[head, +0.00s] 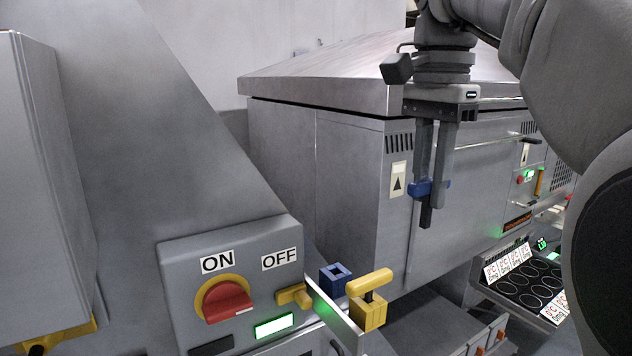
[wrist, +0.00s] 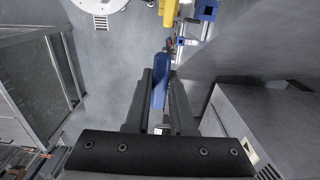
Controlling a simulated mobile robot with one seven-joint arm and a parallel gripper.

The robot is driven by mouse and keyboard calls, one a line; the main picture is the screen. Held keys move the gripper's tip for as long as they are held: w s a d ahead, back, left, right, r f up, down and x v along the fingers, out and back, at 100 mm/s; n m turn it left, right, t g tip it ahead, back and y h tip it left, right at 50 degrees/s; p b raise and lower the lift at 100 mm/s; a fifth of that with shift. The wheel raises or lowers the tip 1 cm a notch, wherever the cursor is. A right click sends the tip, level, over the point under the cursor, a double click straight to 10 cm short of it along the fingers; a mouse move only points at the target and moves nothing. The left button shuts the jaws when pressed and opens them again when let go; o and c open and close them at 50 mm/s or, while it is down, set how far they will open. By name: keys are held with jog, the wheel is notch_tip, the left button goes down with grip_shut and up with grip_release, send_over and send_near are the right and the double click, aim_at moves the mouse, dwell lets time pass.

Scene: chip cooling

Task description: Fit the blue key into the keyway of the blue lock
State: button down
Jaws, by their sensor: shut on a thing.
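My gripper (head: 427,203) hangs fingers down in the upper right of the head view, shut on the blue key (head: 443,187). In the wrist view the blue key (wrist: 160,90) sits between the two dark fingers. The blue lock (head: 335,278) is a small blue block with a square opening on top, low in the middle of the head view. It also shows at the top edge of the wrist view (wrist: 208,9). The key is above and to the right of the lock in the head view, clearly apart from it.
A yellow lock (head: 368,315) with a yellow key (head: 370,283) in it stands right beside the blue lock. A control box (head: 190,262) with a red ON/OFF knob (head: 226,301) is at left. A large metal machine (head: 345,190) stands behind my gripper.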

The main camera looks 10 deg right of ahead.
aim_at(430, 179)
jog(key=shift+r+p, duration=1.85)
jog(key=shift+r, duration=0.1)
